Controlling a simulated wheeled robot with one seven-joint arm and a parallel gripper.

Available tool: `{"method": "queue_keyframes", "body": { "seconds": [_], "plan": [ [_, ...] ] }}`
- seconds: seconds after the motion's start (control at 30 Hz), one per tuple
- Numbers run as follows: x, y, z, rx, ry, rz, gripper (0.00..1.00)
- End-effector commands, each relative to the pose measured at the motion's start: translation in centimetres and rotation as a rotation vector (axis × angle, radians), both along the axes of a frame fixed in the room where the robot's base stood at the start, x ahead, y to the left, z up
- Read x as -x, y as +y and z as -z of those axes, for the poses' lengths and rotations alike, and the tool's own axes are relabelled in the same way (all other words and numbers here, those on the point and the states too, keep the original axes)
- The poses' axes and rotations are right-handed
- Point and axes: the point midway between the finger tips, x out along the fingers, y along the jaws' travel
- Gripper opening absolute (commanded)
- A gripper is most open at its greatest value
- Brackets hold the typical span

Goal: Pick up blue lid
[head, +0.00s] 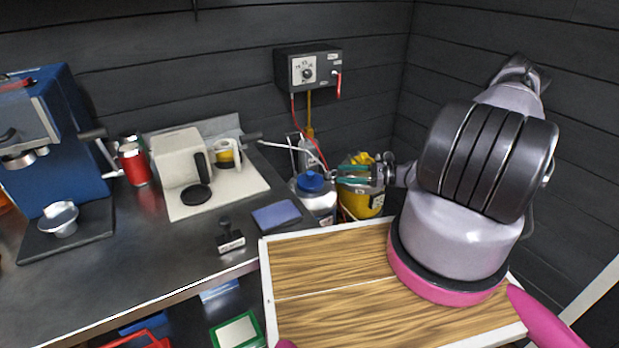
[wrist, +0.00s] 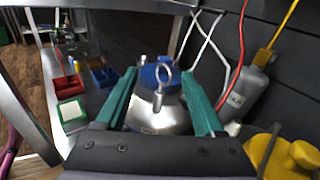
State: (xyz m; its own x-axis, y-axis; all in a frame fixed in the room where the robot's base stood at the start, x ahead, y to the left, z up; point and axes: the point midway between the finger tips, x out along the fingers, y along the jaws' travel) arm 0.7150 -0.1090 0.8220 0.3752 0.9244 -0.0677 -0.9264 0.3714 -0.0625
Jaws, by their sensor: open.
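The blue lid (head: 311,181) sits on top of a white-silver canister (head: 322,202) at the back of the counter, left of my gripper (head: 338,174). In the wrist view the blue lid (wrist: 148,74) shows between the two teal fingers of my gripper (wrist: 161,73), with the rounded silver canister (wrist: 150,118) below it. My gripper is open and points sideways at the lid. A metal ring on a stem stands in front of the lid and hides part of it. I cannot tell whether the fingers touch the lid.
A yellow container (head: 362,203) stands right of the canister, beneath my gripper. A grey bottle (wrist: 243,93) and hanging cables are close by the wall.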

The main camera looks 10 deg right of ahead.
Motion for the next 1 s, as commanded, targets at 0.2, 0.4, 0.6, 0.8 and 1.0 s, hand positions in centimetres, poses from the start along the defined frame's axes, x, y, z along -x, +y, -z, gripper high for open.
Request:
{"method": "queue_keyframes", "body": {
  "seconds": [0.2, 0.4, 0.6, 0.8, 1.0],
  "plan": [
    [0.0, 0.1, 2.1, -0.078, 0.025, 0.077, 0.70],
    [-0.6, 1.2, 2.3, -0.090, 0.028, 0.089, 0.70],
    [-2.0, 4.0, 2.3, -0.091, 0.028, 0.087, 0.70],
    [-2.8, 5.5, 2.4, -0.089, 0.029, 0.088, 0.70],
    [-4.1, 7.8, 2.5, -0.090, 0.030, 0.086, 0.70]
  ]
}}
